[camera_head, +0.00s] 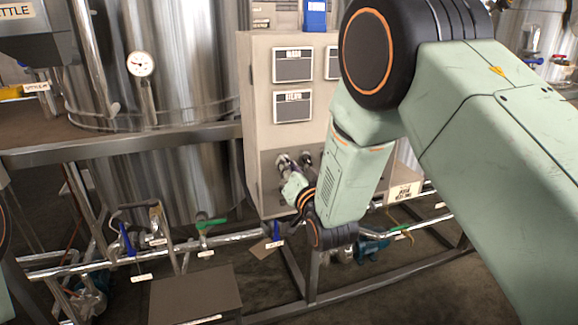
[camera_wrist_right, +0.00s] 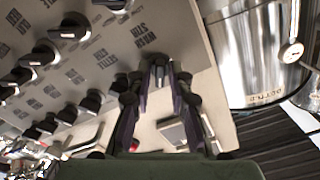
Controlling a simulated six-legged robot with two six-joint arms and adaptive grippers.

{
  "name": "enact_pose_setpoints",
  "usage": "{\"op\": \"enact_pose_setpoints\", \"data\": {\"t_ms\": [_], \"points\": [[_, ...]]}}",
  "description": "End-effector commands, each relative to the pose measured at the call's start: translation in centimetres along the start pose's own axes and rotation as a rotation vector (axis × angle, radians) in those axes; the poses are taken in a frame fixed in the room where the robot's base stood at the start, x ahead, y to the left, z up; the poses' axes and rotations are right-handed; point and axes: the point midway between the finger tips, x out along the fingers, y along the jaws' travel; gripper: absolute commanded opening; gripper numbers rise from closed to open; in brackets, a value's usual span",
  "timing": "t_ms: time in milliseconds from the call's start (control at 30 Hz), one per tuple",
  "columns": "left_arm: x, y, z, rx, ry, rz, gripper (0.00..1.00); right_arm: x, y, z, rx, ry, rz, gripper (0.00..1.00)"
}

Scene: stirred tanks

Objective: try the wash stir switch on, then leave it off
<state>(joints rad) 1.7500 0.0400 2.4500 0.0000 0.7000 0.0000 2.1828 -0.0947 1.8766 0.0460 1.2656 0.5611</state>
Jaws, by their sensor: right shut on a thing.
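The wash stir switch (camera_wrist_right: 157,66) is a dark knob on the grey control panel, beside a label that reads "WASH STIR" upside down in the right wrist view. My right gripper (camera_wrist_right: 158,84) has its two dark fingers on either side of this knob and is shut on it. In the head view my right gripper (camera_head: 286,166) is against the front of the control cabinet (camera_head: 262,85); there the knob is mostly hidden by the gripper, and its setting is hard to read. My left gripper is not in view.
Several other black knobs (camera_wrist_right: 70,30) sit close to the gripper on the same panel. A steel tank (camera_head: 185,80) stands left of the cabinet. Pipes with blue and green valve handles (camera_head: 210,223) run low in front. A dark box (camera_head: 195,295) stands at the bottom.

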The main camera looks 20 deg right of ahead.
Motion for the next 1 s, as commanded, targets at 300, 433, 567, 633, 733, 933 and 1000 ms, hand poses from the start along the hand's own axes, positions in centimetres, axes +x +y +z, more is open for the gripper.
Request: {"op": "enact_pose_setpoints", "data": {"t_ms": [300, 433, 567, 633, 733, 933, 1000], "points": [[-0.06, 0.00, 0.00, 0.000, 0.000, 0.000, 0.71, -0.09, 0.11, 0.25, 0.019, -0.006, 0.002, 0.00], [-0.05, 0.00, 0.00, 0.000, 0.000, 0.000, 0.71, -0.09, 0.11, 0.25, 0.019, -0.006, 0.002, 0.00], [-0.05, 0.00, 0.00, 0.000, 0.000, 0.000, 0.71, -0.09, 0.10, 0.25, 0.018, -0.006, 0.002, 0.24], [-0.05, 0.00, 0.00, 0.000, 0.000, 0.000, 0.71, -0.07, 0.09, 0.22, 0.018, -0.005, 0.002, 0.30], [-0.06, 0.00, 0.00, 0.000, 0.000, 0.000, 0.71, -0.05, 0.06, 0.16, 0.018, -0.004, 0.001, 0.32], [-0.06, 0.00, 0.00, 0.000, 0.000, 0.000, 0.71, -0.05, 0.03, 0.09, 0.018, -0.002, 0.001, 0.32], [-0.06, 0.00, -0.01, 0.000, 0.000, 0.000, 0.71, -0.25, 0.03, 0.09, 0.018, -0.002, 0.001, 0.32]]}}
